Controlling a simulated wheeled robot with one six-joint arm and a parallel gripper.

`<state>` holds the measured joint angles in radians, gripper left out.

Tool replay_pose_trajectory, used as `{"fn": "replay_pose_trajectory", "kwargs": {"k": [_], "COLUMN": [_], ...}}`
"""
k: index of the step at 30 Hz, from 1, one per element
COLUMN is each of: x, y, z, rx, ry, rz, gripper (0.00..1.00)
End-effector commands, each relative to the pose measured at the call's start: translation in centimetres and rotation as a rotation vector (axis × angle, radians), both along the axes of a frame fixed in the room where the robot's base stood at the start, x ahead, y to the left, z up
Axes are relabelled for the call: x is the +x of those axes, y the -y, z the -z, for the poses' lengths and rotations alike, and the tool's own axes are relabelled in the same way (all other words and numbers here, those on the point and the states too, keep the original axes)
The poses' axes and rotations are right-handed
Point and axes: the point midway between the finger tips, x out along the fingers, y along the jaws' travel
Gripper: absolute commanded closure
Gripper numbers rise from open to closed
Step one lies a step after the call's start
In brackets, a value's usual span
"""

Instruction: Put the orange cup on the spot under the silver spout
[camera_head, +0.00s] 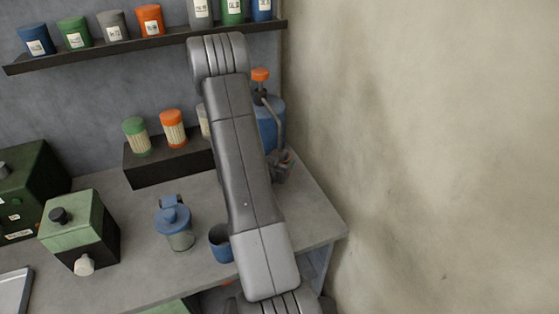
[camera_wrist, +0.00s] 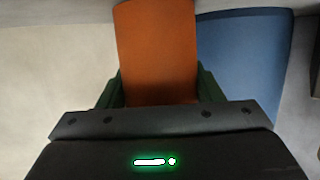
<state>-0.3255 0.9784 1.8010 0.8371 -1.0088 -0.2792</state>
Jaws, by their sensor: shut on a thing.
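The orange cup (camera_wrist: 157,45) is held between the green fingers of my gripper (camera_wrist: 158,88) in the wrist view. In the head view my arm hides most of that area; a dark shape with a small reddish patch shows by its right edge, too small to make out well. The silver spout (camera_head: 279,118) curves down in front of a blue container (camera_head: 270,132), under an orange knob (camera_head: 260,75). The lower end of the spout is close above the dark shape. The spot under the spout is hidden. A blue surface (camera_wrist: 245,50) stands behind the cup in the wrist view.
A blue cup (camera_head: 221,243) and a blue-lidded jar (camera_head: 175,224) stand on the counter left of my arm. A green box (camera_head: 75,222) is further left. A dark stand (camera_head: 165,165) holds shakers. Cups line the shelf (camera_head: 110,50). The wall (camera_head: 420,150) rises at right.

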Motion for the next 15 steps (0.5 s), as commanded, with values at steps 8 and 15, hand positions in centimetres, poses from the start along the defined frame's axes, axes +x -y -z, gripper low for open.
{"fn": "replay_pose_trajectory", "kwargs": {"k": [8, 15], "x": [-0.01, -0.03], "y": [0.01, 0.01], "z": [0.42, 0.28], "rx": [0.0, 0.0], "ry": [0.001, 0.0], "rz": [0.0, 0.0], "gripper": [0.7, 0.19]}}
